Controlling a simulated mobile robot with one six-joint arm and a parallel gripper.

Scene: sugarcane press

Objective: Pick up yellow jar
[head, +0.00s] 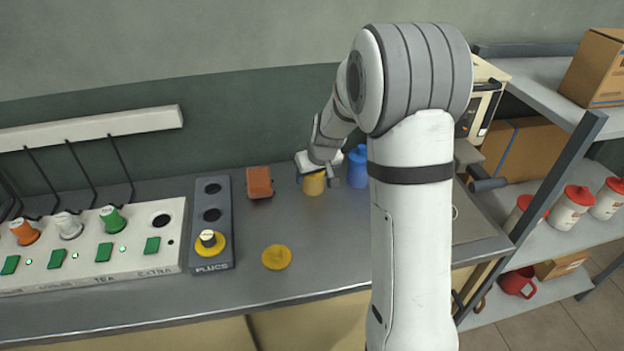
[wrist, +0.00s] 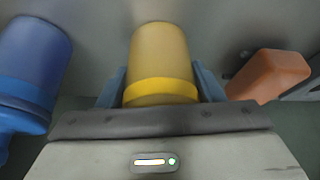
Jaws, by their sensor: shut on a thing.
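The yellow jar (head: 313,184) is on or just above the grey counter, near the wall and left of the blue jar. My gripper (head: 322,177) reaches down onto it from above. In the wrist view the yellow jar (wrist: 161,62) sits between the two fingers of my gripper (wrist: 162,88), which are shut on it.
A blue jar (head: 358,168) stands close on the right, and an orange-brown block (head: 259,182) lies to the left. A yellow disc with a knob (head: 276,257) lies in front. A panel marked PLUGS (head: 211,250) and a white switch box (head: 100,255) stand further left.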

